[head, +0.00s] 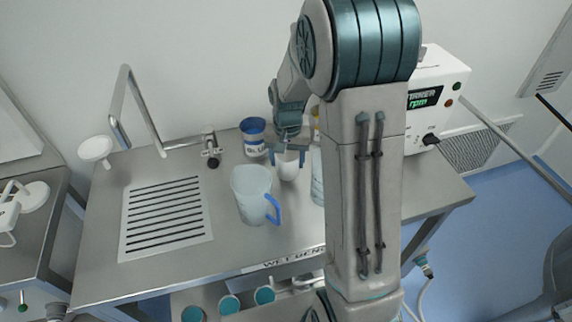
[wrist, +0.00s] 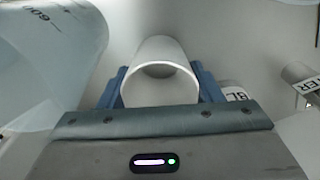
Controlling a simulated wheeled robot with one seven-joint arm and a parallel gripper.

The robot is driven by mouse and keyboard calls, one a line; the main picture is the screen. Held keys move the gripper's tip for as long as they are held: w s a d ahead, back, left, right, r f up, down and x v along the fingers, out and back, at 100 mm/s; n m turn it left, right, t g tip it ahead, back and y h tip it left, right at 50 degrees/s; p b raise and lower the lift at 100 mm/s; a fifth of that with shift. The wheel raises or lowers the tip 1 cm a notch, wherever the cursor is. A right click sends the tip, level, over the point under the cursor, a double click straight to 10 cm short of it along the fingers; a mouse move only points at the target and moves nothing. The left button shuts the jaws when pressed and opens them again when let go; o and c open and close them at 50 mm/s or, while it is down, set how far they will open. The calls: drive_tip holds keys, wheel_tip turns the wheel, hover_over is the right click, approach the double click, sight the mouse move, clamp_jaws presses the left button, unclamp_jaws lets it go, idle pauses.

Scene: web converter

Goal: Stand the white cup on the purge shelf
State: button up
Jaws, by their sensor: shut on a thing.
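The white cup (head: 289,170) is upright over the steel bench, just right of the clear jug. My gripper (head: 288,158) reaches down from above and is shut on the cup. In the wrist view the cup (wrist: 160,60) sits between the two blue fingers, its open end showing. I cannot tell whether its base touches the bench. No surface is clearly marked as the purge shelf, so I cannot tell which it is.
The clear jug (head: 251,194) with a blue handle stands close left of the cup. A blue-and-white labelled tub (head: 253,137) is behind it. A drain grille (head: 166,216) and tap (head: 135,105) are at left. A white stirrer box (head: 437,88) stands at right. Teal-topped containers (head: 229,304) sit below the front edge.

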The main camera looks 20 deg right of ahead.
sight(287, 167)
drive_tip(key=shift+f, duration=1.55)
drive_tip(key=shift+f, duration=0.15)
drive_tip(key=o, duration=1)
drive_tip(key=shift+o, duration=0.2)
